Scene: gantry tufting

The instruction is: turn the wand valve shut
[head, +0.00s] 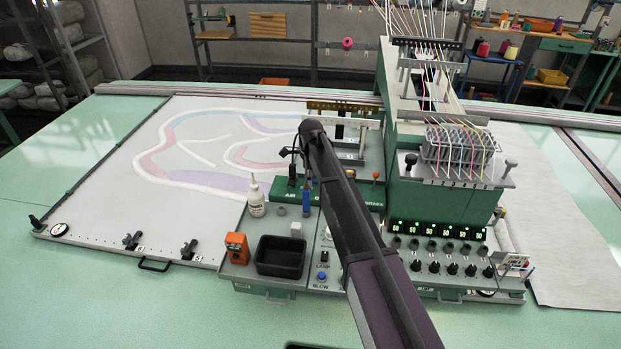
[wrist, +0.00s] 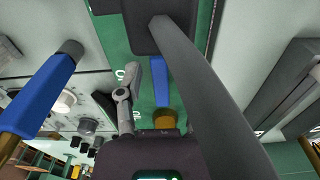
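In the wrist view, a narrow blue lever (wrist: 160,82) on a brass body (wrist: 165,119) lies over the green panel and appears to be the wand valve. The arm hides it in the head view. My gripper (wrist: 148,62) is close around the lever, with dark grey parts to its left and right. Whether they touch it I cannot tell, nor how far the fingers are apart. The blue-handled wand (wrist: 38,98) with a brass end lies to the left. It also shows in the head view (head: 306,199), upright beside my arm.
A white bottle (head: 256,197), an orange box (head: 237,248) and a black bin (head: 280,256) stand on the console left of my arm. The green tufting head (head: 437,195) with its threads rises to the right. The tufting cloth (head: 125,215) spreads left.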

